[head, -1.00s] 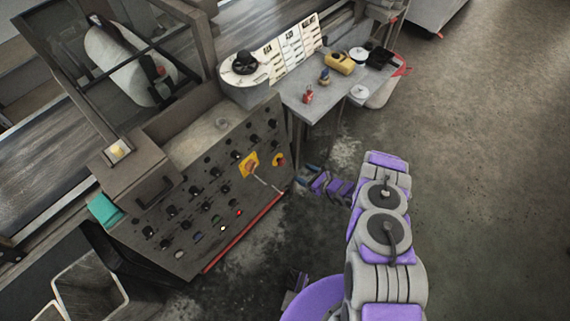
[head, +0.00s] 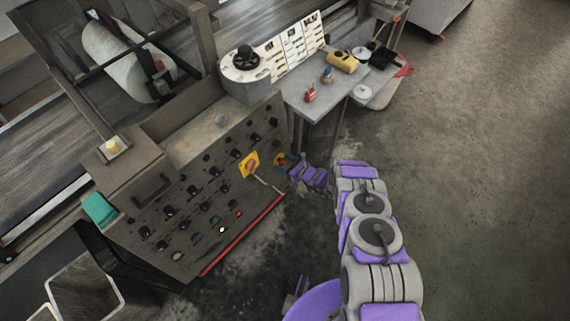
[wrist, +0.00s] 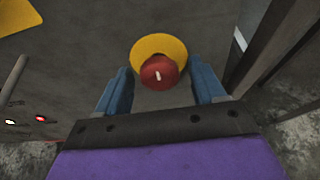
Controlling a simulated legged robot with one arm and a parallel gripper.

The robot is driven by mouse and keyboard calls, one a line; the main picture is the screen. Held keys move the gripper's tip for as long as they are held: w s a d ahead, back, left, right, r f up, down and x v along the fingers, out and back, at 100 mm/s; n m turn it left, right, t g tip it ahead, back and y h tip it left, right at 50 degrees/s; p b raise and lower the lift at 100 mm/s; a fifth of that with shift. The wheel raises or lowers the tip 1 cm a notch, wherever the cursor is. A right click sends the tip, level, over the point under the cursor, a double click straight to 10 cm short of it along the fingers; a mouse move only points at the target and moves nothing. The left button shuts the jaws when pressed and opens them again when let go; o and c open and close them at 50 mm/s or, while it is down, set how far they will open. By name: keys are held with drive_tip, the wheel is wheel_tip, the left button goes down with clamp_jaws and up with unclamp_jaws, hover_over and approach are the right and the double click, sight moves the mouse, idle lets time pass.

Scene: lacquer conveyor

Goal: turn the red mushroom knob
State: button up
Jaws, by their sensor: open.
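The red mushroom knob (wrist: 158,73) shows in the wrist view, with a white mark on its face and a round yellow plate (wrist: 158,46) behind it. My gripper (wrist: 164,82) is open, one blue finger on each side of the knob. The wrist view does not settle whether either finger touches it. In the head view my gripper (head: 288,160) is at the right end of the control panel (head: 170,192) and hides most of the knob; a bit of yellow shows there.
A yellow plate with a red rotary switch and grey lever (head: 252,167) sits left of the knob. A grey side table (head: 318,98) with small containers stands behind my gripper. A dark post (wrist: 275,45) rises close at right in the wrist view. Open floor lies right.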

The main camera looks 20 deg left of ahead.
drive_tip(key=shift+d, duration=0.1)
drive_tip(key=shift+c, duration=0.4)
drive_tip(key=c, duration=1)
drive_tip(key=shift+m+b, duration=0.3)
drive_tip(key=shift+b, duration=0.05)
drive_tip(key=shift+f+m+g+b, duration=0.15)
drive_tip(key=shift+m+g+b, duration=0.15)
drive_tip(key=shift+m+b, duration=0.75)
drive_tip(key=shift+w+d+m+g+y+b, duration=0.1)
drive_tip(key=shift+m+g+y+b, duration=0.15)
drive_tip(key=shift+m, duration=0.6)
drive_tip(key=shift+w+m+g+y+b, duration=0.15)
drive_tip(key=shift+m+y, duration=0.2)
drive_tip(key=shift+m, duration=0.45)
